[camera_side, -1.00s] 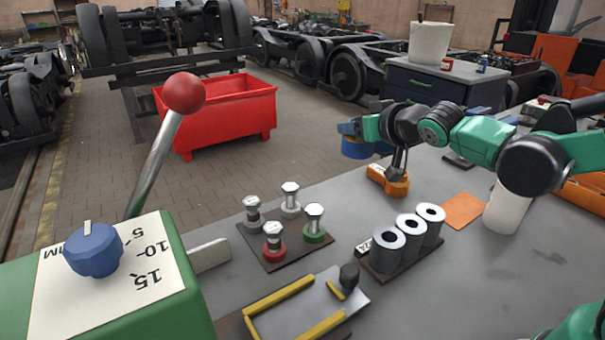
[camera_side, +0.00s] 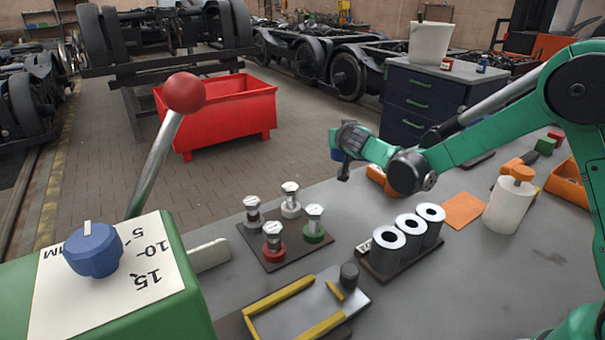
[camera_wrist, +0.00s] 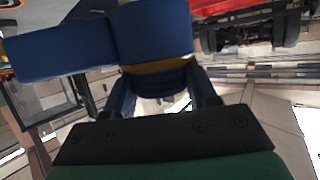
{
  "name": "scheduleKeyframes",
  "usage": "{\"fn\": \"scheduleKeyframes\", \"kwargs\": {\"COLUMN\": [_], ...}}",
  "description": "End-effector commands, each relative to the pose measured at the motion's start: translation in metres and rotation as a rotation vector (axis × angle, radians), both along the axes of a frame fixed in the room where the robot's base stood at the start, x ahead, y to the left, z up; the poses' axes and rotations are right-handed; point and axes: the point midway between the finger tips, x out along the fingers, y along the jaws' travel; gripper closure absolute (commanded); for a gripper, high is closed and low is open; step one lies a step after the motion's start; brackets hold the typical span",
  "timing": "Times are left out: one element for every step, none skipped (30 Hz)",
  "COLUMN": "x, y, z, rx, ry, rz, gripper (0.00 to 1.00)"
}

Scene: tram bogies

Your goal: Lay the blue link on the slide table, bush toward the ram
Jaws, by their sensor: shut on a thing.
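My gripper (camera_side: 343,168) is raised above the far edge of the bench and shut on the blue link (camera_side: 336,154). In the side view the link is mostly hidden behind the gripper. In the wrist view the blue link (camera_wrist: 155,36) is large across the fingers (camera_wrist: 163,85), with a long part reaching left and a yellowish band beneath. Its bush end cannot be told clearly. The slide table (camera_side: 303,307), a grey plate with yellow rails, lies at the bench front, empty, with a dark round post (camera_side: 349,274) at its far right corner. I cannot identify the ram.
A green box (camera_side: 165,295) with dial and red-knobbed lever (camera_side: 184,93) is at left. An orange part (camera_side: 376,174) lies behind my arm.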

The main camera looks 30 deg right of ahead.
Motion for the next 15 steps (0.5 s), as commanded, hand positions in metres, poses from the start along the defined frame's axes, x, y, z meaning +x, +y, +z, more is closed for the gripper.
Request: {"fn": "scheduleKeyframes", "kwargs": {"x": [0.000,0.000,0.001,0.000,0.000,0.000,0.000,0.000,0.000,0.000,0.000,0.000,0.000,0.000,0.000], "y": [0.000,0.000,0.000,0.000,0.000,0.000,0.000,0.000,0.000,0.000,0.000,0.000,0.000,0.000,0.000], "z": [-0.013,-0.021,-0.029,-0.035,-0.041,-0.047,-0.051,-0.055,-0.058,-0.060,-0.062,-0.064,-0.066,-0.068,-0.073], "rx": [-0.001,-0.001,-0.002,-0.002,-0.002,-0.002,-0.002,-0.002,-0.002,-0.002,-0.002,-0.002,-0.002,-0.002,-0.002], "ry": [0.000,-0.001,0.000,0.000,0.000,0.000,0.000,0.000,0.000,0.000,0.000,0.000,0.000,0.000,0.000], "rz": [0.000,0.001,0.002,0.002,0.002,0.002,0.002,0.002,0.002,0.002,0.002,0.002,0.002,0.002,0.002], "gripper": [1.00,1.00,1.00,1.00,1.00,1.00,1.00,1.00,1.00,1.00,1.00,1.00,1.00,1.00,1.00]}}
